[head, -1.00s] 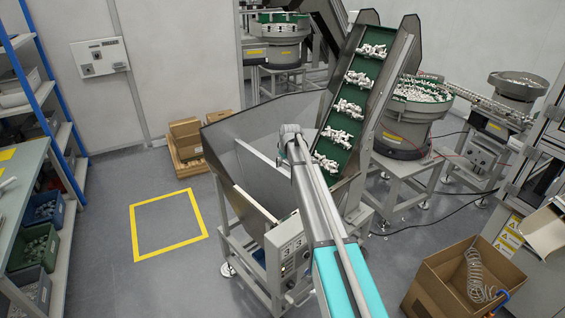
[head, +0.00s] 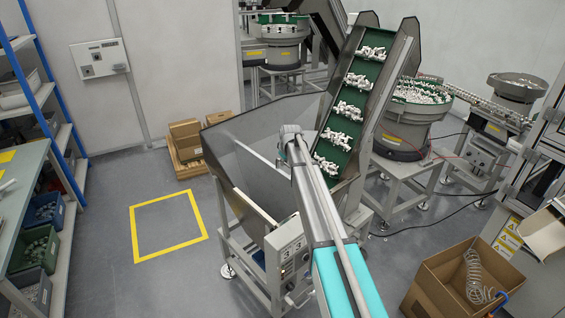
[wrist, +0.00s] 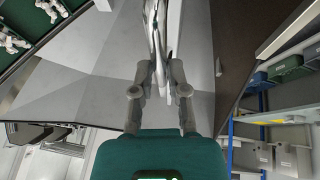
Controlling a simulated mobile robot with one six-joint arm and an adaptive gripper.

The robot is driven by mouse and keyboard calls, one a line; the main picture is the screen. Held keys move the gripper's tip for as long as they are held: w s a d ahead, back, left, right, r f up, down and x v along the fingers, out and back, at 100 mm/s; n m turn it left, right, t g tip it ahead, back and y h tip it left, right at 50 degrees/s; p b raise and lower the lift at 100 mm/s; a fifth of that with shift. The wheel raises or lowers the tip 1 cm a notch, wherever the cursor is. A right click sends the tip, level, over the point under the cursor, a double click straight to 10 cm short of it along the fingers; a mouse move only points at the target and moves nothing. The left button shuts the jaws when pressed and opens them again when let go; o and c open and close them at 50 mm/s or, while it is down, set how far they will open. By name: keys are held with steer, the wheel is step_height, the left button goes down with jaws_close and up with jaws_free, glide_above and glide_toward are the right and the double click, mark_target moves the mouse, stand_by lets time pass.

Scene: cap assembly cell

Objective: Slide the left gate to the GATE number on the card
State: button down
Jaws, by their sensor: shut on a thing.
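My gripper (wrist: 160,66) shows in the wrist view with its fingers reaching up the middle of the picture. It is shut on a thin, shiny metal part (wrist: 156,35), beside a pale upright panel. I cannot tell whether this part is the left gate or its handle. In the head view my arm reaches over the hopper (head: 245,150), and my gripper is hidden behind the arm's end. No card with a GATE number can be made out in either view, and no gate markings are readable.
A green conveyor (head: 350,108) with white parts rises from the hopper. A control box (head: 287,250) sits on the hopper's front. A cardboard box (head: 440,285) stands at the lower right. A yellow-marked floor square (head: 168,226) at left is empty.

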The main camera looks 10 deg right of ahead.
steer(key=shift+a+r+p, duration=0.15)
steer(key=shift+r+p, duration=1.7)
steer(key=shift+r, duration=0.35)
steer(key=shift+w, duration=0.15)
steer(key=c, duration=1)
jaws_free()
steer(key=o, duration=0.4)
steer(key=shift+c, duration=0.2)
steer(key=shift+r, duration=0.15)
